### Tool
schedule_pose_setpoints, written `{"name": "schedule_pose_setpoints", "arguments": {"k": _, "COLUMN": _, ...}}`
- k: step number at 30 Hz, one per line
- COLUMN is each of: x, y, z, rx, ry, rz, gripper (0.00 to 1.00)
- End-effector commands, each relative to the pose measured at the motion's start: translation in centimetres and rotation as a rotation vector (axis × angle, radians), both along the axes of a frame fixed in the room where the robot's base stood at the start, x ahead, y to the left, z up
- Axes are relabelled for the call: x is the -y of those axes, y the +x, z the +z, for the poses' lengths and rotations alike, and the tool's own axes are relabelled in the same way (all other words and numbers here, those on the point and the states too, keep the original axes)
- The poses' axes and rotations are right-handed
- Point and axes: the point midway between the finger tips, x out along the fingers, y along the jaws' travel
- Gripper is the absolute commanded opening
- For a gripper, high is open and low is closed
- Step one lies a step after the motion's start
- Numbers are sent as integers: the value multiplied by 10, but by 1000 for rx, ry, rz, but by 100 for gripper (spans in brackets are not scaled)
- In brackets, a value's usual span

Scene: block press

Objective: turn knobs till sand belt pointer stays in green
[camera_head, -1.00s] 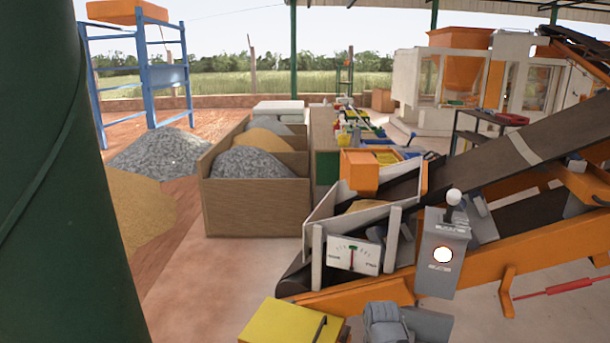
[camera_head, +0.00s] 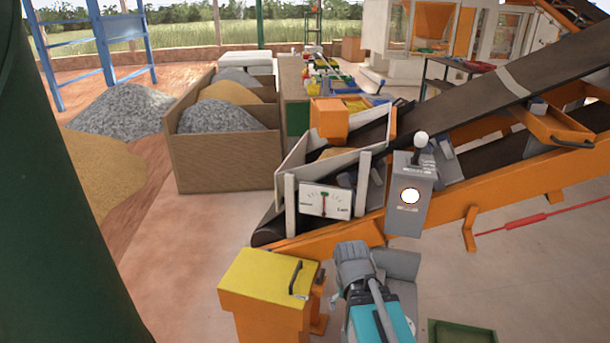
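A white gauge plate (camera_head: 340,206) stands on the low end of the sand belt (camera_head: 268,229), below the small feed bin. Its pointer (camera_head: 325,203) is about upright near the middle of the scale; small green marks show on the arc, but the exact zone is too small to tell. A grey control box (camera_head: 400,216) stands right of the gauge, with a bright white round face (camera_head: 410,195) and a pale ball-topped part (camera_head: 421,141) above. No separate turning knobs can be made out.
A dark green post (camera_head: 60,220) blocks the left. Wooden bays (camera_head: 225,160) hold gravel and sand. Bare floor (camera_head: 210,225) lies between.

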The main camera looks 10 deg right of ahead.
Motion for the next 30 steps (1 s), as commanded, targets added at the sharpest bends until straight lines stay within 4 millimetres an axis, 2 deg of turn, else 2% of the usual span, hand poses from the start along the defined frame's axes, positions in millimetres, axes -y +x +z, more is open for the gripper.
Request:
{"name": "schedule_pose_setpoints", "arguments": {"k": 5, "x": 13, "y": 32, "z": -24, "rx": 64, "ry": -119, "rz": 134, "gripper": 100}}
{"name": "schedule_pose_setpoints", "arguments": {"k": 9, "x": 28, "y": 67, "z": -40, "rx": 124, "ry": -274, "rz": 301, "gripper": 100}}
{"name": "schedule_pose_setpoints", "arguments": {"k": 18, "x": 48, "y": 148, "z": -58, "rx": 191, "ry": -676, "rz": 732, "gripper": 100}}
{"name": "schedule_pose_setpoints", "arguments": {"k": 24, "x": 46, "y": 200, "z": -60, "rx": 168, "ry": -964, "rz": 1026, "gripper": 100}}
{"name": "schedule_pose_setpoints", "arguments": {"k": 30, "x": 30, "y": 250, "z": -60, "rx": 89, "ry": -1265, "rz": 1320, "gripper": 100}}
